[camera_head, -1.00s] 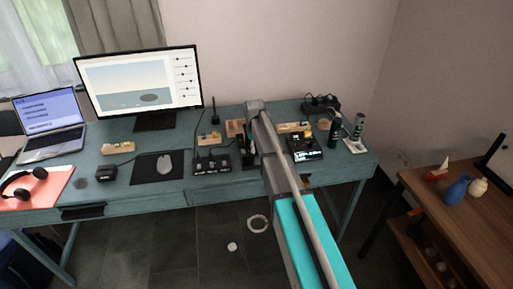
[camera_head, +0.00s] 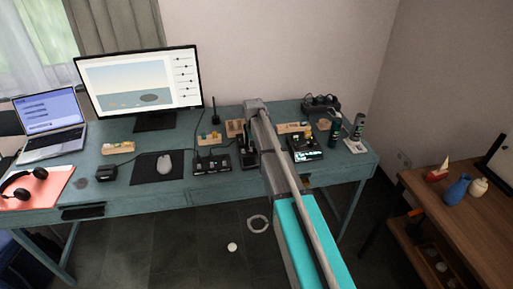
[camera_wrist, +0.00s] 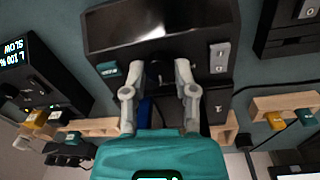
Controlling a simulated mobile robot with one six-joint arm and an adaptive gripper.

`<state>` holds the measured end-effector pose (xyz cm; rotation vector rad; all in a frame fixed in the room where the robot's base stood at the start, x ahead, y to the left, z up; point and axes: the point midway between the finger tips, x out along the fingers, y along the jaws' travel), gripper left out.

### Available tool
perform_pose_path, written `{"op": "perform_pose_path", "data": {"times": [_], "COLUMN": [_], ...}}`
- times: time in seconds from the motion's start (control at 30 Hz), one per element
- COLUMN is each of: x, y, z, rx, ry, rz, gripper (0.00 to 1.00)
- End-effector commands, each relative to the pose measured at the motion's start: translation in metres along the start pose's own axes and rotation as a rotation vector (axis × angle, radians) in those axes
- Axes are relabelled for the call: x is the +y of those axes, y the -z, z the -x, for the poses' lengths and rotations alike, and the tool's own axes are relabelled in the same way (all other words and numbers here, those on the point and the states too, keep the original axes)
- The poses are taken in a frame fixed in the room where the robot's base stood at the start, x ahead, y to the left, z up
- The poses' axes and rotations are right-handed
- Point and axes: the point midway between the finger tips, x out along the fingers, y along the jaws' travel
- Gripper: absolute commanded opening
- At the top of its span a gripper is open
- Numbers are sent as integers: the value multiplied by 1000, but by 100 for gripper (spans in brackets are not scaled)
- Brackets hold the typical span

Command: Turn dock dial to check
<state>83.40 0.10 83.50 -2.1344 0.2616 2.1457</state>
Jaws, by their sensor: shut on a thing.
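A black dock with a glossy dark top (camera_wrist: 160,22) fills the upper middle of the wrist view. It has a grey panel with two switches (camera_wrist: 219,57) on the right and a teal tab on the left. My gripper (camera_wrist: 159,70) is at the dock's near face, its two grey fingers closed on a small dark dial (camera_wrist: 157,74). The fingers hide the dial's sides, and I cannot read its markings or setting. In the head view my arm covers most of the dock, and the fingers and dial cannot be made out there.
A device with a lit display (camera_wrist: 32,62) stands close to the dock on one side, and a black switch box (camera_head: 211,163) on the other. Wooden blocks with small coloured parts (camera_head: 209,138) sit behind.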

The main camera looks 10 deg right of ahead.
Motion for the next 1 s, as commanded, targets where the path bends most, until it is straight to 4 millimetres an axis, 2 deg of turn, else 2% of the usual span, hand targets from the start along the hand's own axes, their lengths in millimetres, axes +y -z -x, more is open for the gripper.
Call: {"op": "perform_pose_path", "data": {"times": [0.7, 1.0], "x": [0, 0], "y": [1, 2], "z": [0, 0], "rx": [-31, -40], "ry": [1, 1], "rz": [-668, -855], "gripper": [0, 0]}}
